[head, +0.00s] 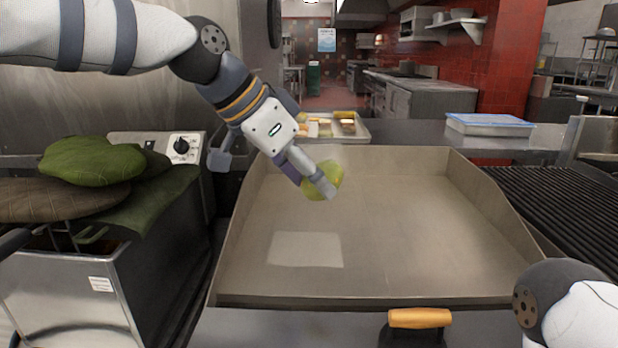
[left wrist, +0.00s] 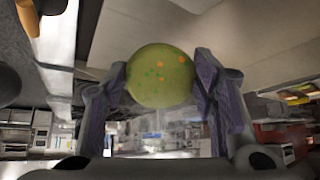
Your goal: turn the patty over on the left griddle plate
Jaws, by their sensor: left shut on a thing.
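The patty (head: 335,172) is a green-yellow disc, seen in the head view above the back left part of the flat griddle plate (head: 420,230). My left gripper (head: 318,184) is shut on the patty and covers part of it. In the left wrist view the patty (left wrist: 160,77) is round, with orange and green specks, pinched at its edges between the two fingers. It looks tilted up and held clear of the plate, though the exact gap cannot be told. My right gripper is not in view; only part of my right arm shows at the lower right.
A wooden-handled dark tool (head: 420,318) is at the griddle's front edge. Raised walls edge the griddle. A food tray (head: 350,131) and a blue-lidded container (head: 490,124) stand behind. Green mitts (head: 92,163) lie left. A ribbed grill (head: 560,210) is right. The plate's middle is clear.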

